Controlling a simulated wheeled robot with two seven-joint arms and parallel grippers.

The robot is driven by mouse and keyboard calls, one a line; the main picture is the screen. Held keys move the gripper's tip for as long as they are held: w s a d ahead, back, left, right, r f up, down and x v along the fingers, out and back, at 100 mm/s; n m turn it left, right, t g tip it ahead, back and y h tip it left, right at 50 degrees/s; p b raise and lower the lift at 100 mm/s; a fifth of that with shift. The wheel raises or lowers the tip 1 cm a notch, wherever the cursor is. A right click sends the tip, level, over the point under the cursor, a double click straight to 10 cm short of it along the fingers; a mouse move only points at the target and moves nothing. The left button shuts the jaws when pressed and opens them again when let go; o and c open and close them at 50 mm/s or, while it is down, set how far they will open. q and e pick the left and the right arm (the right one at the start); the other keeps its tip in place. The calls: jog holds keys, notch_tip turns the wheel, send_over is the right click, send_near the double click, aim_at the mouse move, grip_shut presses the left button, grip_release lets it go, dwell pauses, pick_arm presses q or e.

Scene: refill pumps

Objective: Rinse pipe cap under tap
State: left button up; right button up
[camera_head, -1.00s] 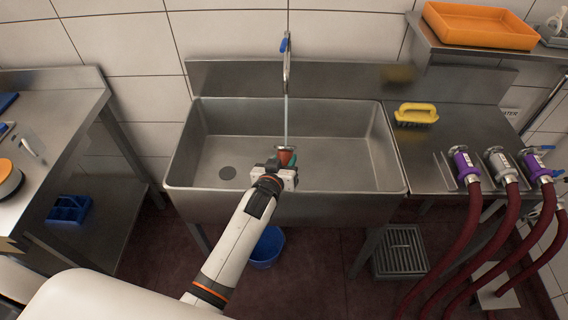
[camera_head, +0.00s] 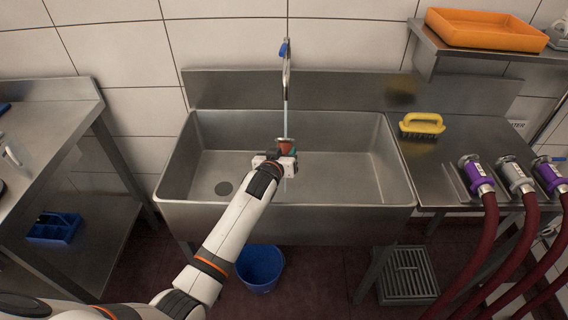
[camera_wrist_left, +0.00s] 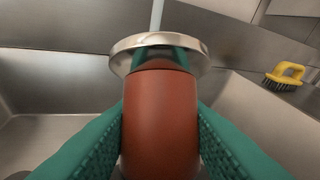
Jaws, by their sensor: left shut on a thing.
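My left gripper (camera_head: 284,160) is over the steel sink (camera_head: 350,203), with its green fingers shut on the pipe cap. The pipe cap (camera_head: 286,145) has a red-brown body and a shiny metal flange; it also shows in the left wrist view (camera_wrist_left: 160,120), its body between the fingers and its flange at the far end. The tap (camera_head: 286,65) with a blue lever stands at the sink's back. A thin water stream (camera_head: 285,105) falls from it to the cap. In the wrist view the stream meets the flange's far side; the exact contact is hidden. My right gripper is out of view.
A yellow brush (camera_head: 422,124) lies on the steel counter right of the sink. Several hose couplings (camera_head: 475,173) lie at that counter's front. An orange tray (camera_head: 487,28) sits on the shelf above. A blue bucket (camera_head: 260,268) stands below the sink.

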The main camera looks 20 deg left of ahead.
pick_arm(q)
jog(key=w, duration=0.1)
jog(key=b, duration=0.1)
jog(key=w+f, duration=0.1)
jog(key=shift+w+a+b, duration=0.3)
jog(key=shift+a+b, duration=0.05)
jog(key=shift+w+a+f+b, duration=0.15)
jog(key=shift+w+b, duration=0.15)
jog(key=shift+w, duration=0.15)
jog(key=shift+w+a+b, duration=0.1)
jog(key=shift+w+b, duration=0.2)
jog(key=shift+w, duration=0.15)
dwell(1.4)
